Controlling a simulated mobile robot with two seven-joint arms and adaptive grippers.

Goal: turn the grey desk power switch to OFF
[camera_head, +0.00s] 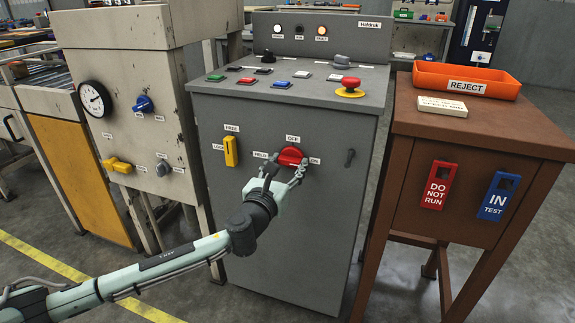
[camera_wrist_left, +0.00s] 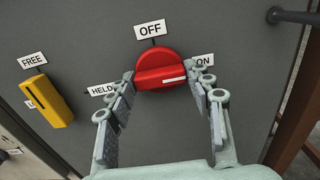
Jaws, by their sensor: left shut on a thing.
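The power switch is a red round knob (camera_head: 290,155) on the front of the grey desk (camera_head: 290,230). It also shows in the left wrist view (camera_wrist_left: 158,62), with labels HELD at its left, OFF (camera_wrist_left: 150,30) above and ON at its right. The white line on its grip bar points right, towards ON. My left gripper (camera_head: 284,172) is at the knob, its fingers at the left and right ends of the bar in the left wrist view (camera_wrist_left: 163,80), shut on it. My right gripper is not in view.
Buttons and a red mushroom button (camera_head: 350,87) are on the desk top. A brown table (camera_head: 480,130) with an orange REJECT tray (camera_head: 467,78) stands at the right.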

